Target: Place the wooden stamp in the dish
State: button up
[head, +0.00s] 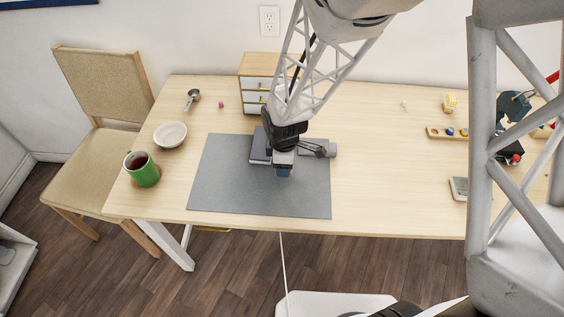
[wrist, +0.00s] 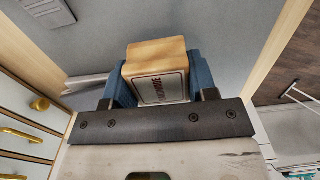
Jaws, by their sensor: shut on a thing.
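The wooden stamp (wrist: 158,68) is a tan block with dark lettering on a pale face. In the wrist view it sits between the two blue fingers of my gripper (wrist: 157,88), which is shut on it. In the head view my gripper (head: 284,171) is over the grey mat (head: 235,185), and the stamp cannot be made out there. I cannot tell how high it is above the mat. The dish (head: 170,134) is a small white round bowl on the table, left of the mat and well left of my gripper. It looks empty.
A green mug (head: 144,173) of dark liquid stands just in front of the dish. A metal scoop (head: 192,97) and a pink item (head: 221,105) lie behind it. A small drawer cabinet (head: 258,66) is behind the mat. A dark object (head: 258,147) lies beside my gripper.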

aim_at(172, 139)
jog(key=s+d, duration=0.2)
jog(key=s, duration=0.2)
jog(key=s+d+r, duration=0.1)
jog(key=s+d, duration=0.1)
jog(key=s, duration=0.3)
jog(key=s+d, duration=0.1)
jog(key=s, duration=0.3)
jog(key=shift+s+d+r, duration=0.15)
jog(key=shift+d+r, duration=0.05)
jog(key=shift+d, duration=0.2)
jog(key=shift+a, duration=0.1)
jog(key=w+a, duration=0.3)
jog(key=a, duration=0.2)
jog(key=w+a, duration=0.3)
jog(key=a, duration=0.2)
jog(key=w+a+r, duration=0.1)
jog(key=w+a, duration=0.2)
jog(key=a, duration=0.2)
jog(key=shift+w, duration=0.4)
jog(key=w+a, duration=0.1)
jog(key=a, duration=0.5)
jog(key=w+a, duration=0.2)
jog(key=a, duration=0.4)
jog(key=w+a, duration=0.1)
jog(key=a, duration=0.6)
jog(key=shift+w+f, duration=0.15)
jog(key=shift+w, duration=0.1)
jog(key=shift+w, duration=0.1)
